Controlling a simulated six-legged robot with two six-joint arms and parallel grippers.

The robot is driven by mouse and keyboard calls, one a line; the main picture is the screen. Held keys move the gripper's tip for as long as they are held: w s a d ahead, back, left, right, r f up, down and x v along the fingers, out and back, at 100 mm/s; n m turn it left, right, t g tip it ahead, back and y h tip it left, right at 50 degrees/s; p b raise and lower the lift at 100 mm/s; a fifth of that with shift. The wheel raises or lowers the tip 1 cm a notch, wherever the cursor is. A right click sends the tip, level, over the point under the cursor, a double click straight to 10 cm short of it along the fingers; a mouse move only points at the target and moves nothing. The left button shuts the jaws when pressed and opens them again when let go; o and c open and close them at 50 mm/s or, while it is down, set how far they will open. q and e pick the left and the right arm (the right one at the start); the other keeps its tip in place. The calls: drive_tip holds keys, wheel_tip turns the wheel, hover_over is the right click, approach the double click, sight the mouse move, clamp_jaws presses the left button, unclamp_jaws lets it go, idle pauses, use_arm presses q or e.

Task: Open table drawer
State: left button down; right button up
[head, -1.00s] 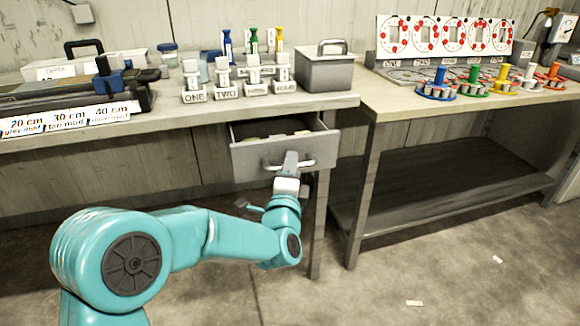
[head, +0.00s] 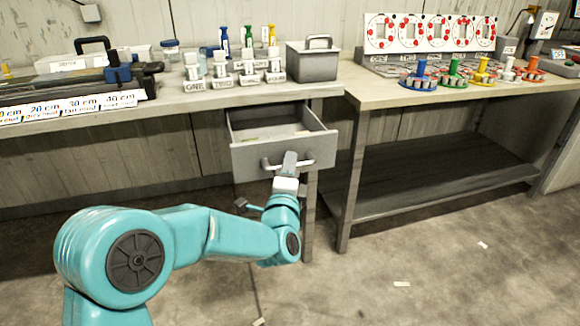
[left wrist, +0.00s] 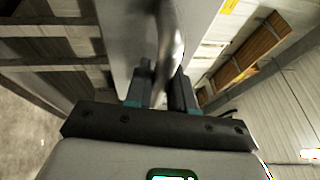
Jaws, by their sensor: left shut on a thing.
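The grey table drawer (head: 250,158) stands pulled out under the left workbench, and part of its inside shows. Its light bar handle (head: 270,165) runs across the front. My left gripper (head: 289,163) is shut on the handle, at the right part of the drawer front. In the left wrist view the two fingers (left wrist: 160,92) close on the metal handle bar (left wrist: 170,45), with the drawer front (left wrist: 135,35) beside it. My right gripper is not in view.
The left workbench (head: 180,104) carries labelled stands (head: 222,82), a grey lidded box (head: 312,62) and a dark case (head: 60,90). The right bench (head: 400,92) has a low shelf. The floor in front is clear apart from small scraps.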

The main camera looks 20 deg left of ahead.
use_arm(q)
drive_tip(key=shift+w, duration=0.1)
drive_tip(key=c, duration=1.3)
unclamp_jaws()
drive_tip(key=shift+a, duration=0.1)
drive_tip(key=shift+c, duration=0.2)
drive_tip(key=p+v, duration=0.1)
drive_tip(key=v, duration=1.5)
drive_tip(key=shift+p, duration=0.3)
drive_tip(key=shift+f, duration=0.15)
